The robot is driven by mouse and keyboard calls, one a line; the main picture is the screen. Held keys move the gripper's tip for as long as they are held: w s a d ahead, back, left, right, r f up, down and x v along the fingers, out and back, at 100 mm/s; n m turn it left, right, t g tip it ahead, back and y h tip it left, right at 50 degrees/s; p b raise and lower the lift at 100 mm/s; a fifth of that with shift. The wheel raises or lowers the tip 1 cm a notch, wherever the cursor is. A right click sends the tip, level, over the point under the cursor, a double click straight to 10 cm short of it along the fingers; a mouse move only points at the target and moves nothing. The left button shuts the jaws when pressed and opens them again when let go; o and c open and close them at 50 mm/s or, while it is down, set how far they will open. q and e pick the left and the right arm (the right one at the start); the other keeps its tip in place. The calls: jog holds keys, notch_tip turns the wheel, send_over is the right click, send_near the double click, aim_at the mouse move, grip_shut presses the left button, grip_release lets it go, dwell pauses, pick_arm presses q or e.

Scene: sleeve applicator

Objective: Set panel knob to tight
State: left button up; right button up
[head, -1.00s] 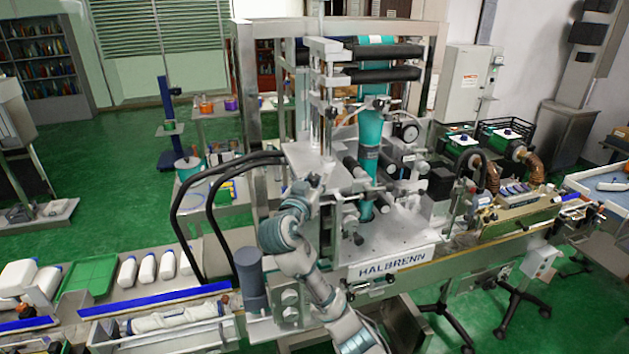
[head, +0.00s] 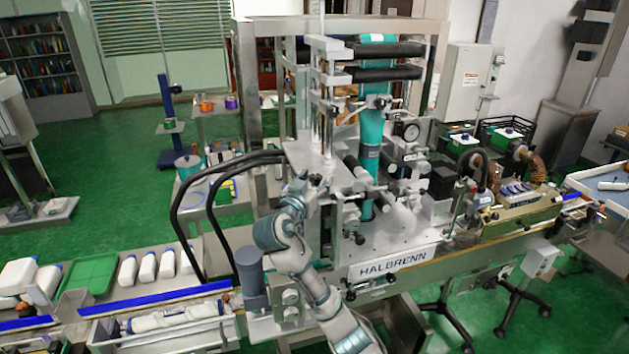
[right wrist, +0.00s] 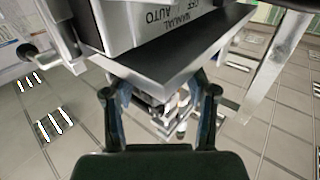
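My right gripper (head: 312,183) is at the front left of the Halbrenn machine (head: 415,236) in the head view, small and partly lost against its metal parts. In the right wrist view, the fingers of my right gripper (right wrist: 160,112) stand apart with nothing held between them. A metal box with MANUAL and AUTO lettering (right wrist: 158,20), shown upside down, is just beyond the fingers. I cannot make out the panel knob or a "tight" mark in either view. My left gripper does not show.
A grey plate edge (right wrist: 185,70) lies close above the fingers in the right wrist view. Two black hoses (head: 212,200) arch left of the machine. White bottles (head: 147,268) and a green tray (head: 92,273) lie on the left conveyor. Green floor is open at the back left.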

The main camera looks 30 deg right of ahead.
jog(key=v, duration=1.2)
jog(key=shift+f, duration=0.1)
